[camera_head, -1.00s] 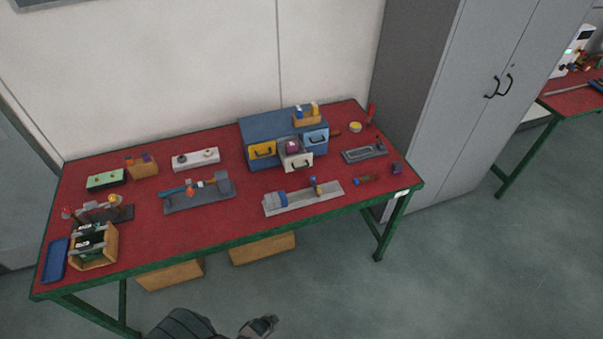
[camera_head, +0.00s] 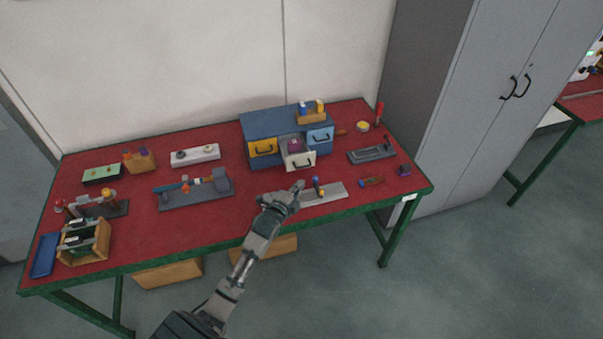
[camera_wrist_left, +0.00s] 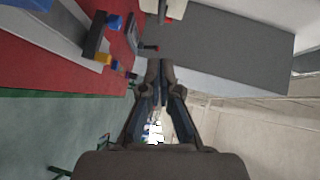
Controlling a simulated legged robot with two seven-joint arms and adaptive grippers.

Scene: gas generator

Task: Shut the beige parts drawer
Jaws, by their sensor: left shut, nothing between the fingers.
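The beige parts drawer (camera_head: 300,160) is pulled out of the blue cabinet (camera_head: 286,122) at the back of the red table. A dark purple item (camera_head: 294,145) shows inside it. A yellow drawer (camera_head: 263,147) is on its left and a light blue drawer (camera_head: 320,136) on its right. My left gripper (camera_head: 297,187) is shut and empty, in front of and below the beige drawer in the head view, apart from it. In the left wrist view its fingertips (camera_wrist_left: 160,66) are together. The right gripper is not in view.
A grey rail fixture (camera_head: 325,192) lies just right of my left gripper, partly hidden by it. A wooden block with coloured items (camera_head: 312,115) sits on the cabinet. A grey fixture (camera_head: 372,154) lies to the right. The tall grey locker (camera_head: 450,100) stands beyond the table's right end.

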